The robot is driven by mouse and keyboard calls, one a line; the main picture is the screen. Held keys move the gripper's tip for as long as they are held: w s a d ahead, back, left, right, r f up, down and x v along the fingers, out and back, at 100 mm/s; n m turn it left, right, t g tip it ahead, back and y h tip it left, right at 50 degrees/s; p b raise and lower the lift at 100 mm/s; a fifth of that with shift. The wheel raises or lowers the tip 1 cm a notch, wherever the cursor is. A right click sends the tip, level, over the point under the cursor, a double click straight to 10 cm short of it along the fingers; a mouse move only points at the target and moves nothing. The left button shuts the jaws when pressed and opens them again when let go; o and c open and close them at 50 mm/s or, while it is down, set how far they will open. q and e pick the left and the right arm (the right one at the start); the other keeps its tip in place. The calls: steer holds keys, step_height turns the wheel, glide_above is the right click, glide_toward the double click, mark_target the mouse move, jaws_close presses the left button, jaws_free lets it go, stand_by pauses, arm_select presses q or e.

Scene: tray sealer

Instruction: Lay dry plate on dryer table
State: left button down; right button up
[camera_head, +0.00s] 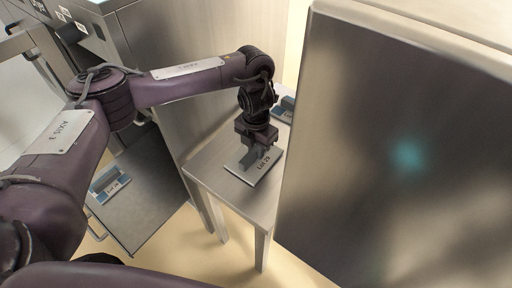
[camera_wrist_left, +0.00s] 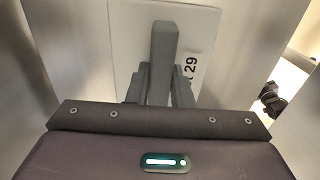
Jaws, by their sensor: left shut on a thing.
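A plate (camera_head: 268,172) with a white label reading "Lot 29" is at the top of a narrow metal table (camera_head: 225,172), near its front edge. It looks flat, at or just above the table top; I cannot tell if it touches. My left gripper (camera_head: 256,155) points down and is shut on the plate's grey upright handle. The left wrist view also shows the plate (camera_wrist_left: 125,40), with the handle between the fingers of the left gripper (camera_wrist_left: 160,85). My right gripper is not in view.
A second plate with a blue block (camera_head: 285,110) lies farther back on the table. Another labelled blue-and-grey plate (camera_head: 110,185) sits on a lower metal shelf (camera_head: 150,215) at left. A large metal cabinet (camera_head: 390,150) stands close on the right, and a metal wall rises behind left.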

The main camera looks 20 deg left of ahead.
arm_select(q)
steer(key=shift+f, duration=0.15)
stand_by(0.5)
steer(key=c, duration=1.2)
jaws_free()
steer(key=shift+c, duration=0.5)
steer(key=shift+c, duration=1.1)
